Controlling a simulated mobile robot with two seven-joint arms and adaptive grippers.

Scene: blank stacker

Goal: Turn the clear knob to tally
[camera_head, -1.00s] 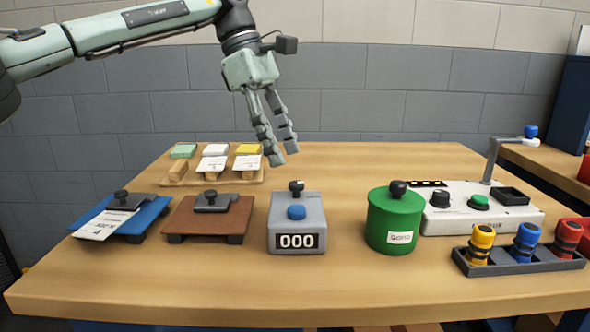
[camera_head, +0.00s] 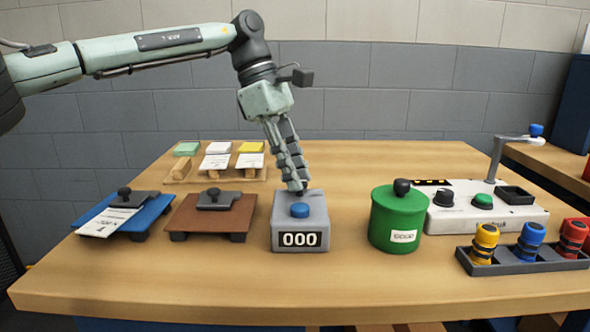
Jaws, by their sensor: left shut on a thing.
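The tally counter (camera_head: 285,228) is a grey box with a blue button (camera_head: 300,210) on top and a white-on-black display (camera_head: 300,240) reading 000. Its small black clear knob (camera_head: 299,193) is at the back of the top, mostly hidden by fingertips. My left gripper (camera_head: 297,186) comes down from above and behind, shut on the clear knob. My right gripper is not in view.
Left of the counter are a brown board (camera_head: 212,222) and a blue board (camera_head: 130,222). A green canister (camera_head: 397,225) stands to the right. Beyond it are a white control box (camera_head: 455,222) and a rack (camera_head: 500,268) of coloured stampers. The table front is clear.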

